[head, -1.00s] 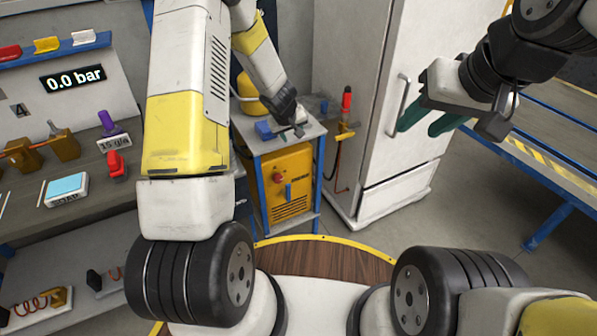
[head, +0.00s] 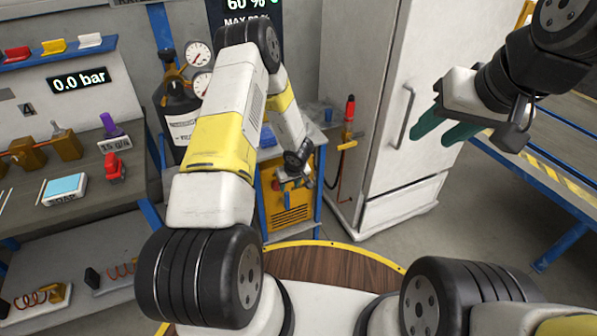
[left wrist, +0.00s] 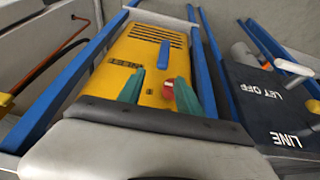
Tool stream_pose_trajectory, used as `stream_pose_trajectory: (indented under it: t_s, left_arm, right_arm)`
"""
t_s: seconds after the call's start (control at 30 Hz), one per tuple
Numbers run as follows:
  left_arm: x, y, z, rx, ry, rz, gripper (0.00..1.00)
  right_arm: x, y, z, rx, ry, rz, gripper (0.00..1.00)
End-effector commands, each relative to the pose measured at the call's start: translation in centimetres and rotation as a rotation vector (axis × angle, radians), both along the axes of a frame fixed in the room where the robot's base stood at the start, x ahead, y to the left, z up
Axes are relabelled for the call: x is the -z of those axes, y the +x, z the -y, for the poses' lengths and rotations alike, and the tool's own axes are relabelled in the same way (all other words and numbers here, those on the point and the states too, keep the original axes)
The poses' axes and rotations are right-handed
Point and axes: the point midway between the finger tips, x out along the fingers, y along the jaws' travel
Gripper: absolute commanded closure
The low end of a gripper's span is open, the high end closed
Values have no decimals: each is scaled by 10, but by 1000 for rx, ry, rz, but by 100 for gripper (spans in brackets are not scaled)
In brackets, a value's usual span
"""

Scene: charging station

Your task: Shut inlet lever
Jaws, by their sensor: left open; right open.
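A yellow cabinet (head: 290,205) stands under the small table in the head view. In the left wrist view, the yellow cabinet face (left wrist: 140,50) carries an upright blue lever (left wrist: 164,55) and a red knob (left wrist: 168,88). No label tells me whether the blue lever is the inlet lever. My left gripper (head: 297,178) is in front of the cabinet. In its wrist view the green fingers (left wrist: 158,95) are apart and empty, below the blue lever and apart from it. The right finger is beside the red knob. My right gripper (head: 440,128) is open and empty before the white fridge.
Blue posts (left wrist: 62,85) flank the cabinet. A dark panel (left wrist: 275,100) lettered "LET OFF" and "LINE", with a white handle (left wrist: 292,67), is at the right. The white fridge (head: 400,90) and a red-handled tool (head: 349,108) stand right of the cabinet.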

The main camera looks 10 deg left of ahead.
Motion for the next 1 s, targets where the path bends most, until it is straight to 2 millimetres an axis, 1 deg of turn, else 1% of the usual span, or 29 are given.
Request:
stream_pose_trajectory:
  t_s: [0.03, 0.17, 0.27, 0.4, 0.6, 0.73, 0.97, 1.0]
  left_arm:
    - [8, -4, -2, -7, 8, -12, 58]
    - [21, -5, -5, -16, 16, -21, 58]
    - [34, 0, -8, -16, 16, -21, 58]
    - [56, 7, -14, -16, 16, -21, 58]
    - [78, 16, -19, -15, 15, -19, 58]
    - [84, 18, -20, -13, 16, -19, 58]
    - [85, 18, -20, -13, 15, -19, 58]
    - [85, 18, -20, -13, 15, -19, 62]
  right_arm:
    - [0, 0, 0, 0, 0, 0, 58]
    - [0, 0, 0, 0, 0, 0, 58]
    - [0, 0, 0, 0, 0, 0, 58]
    - [0, 0, 0, 0, 0, 0, 58]
    - [0, 0, 0, 0, 0, 0, 58]
    - [0, 0, 0, 0, 0, 0, 58]
    - [0, 0, 0, 0, 0, 0, 58]
    - [0, 0, 0, 0, 0, 0, 58]
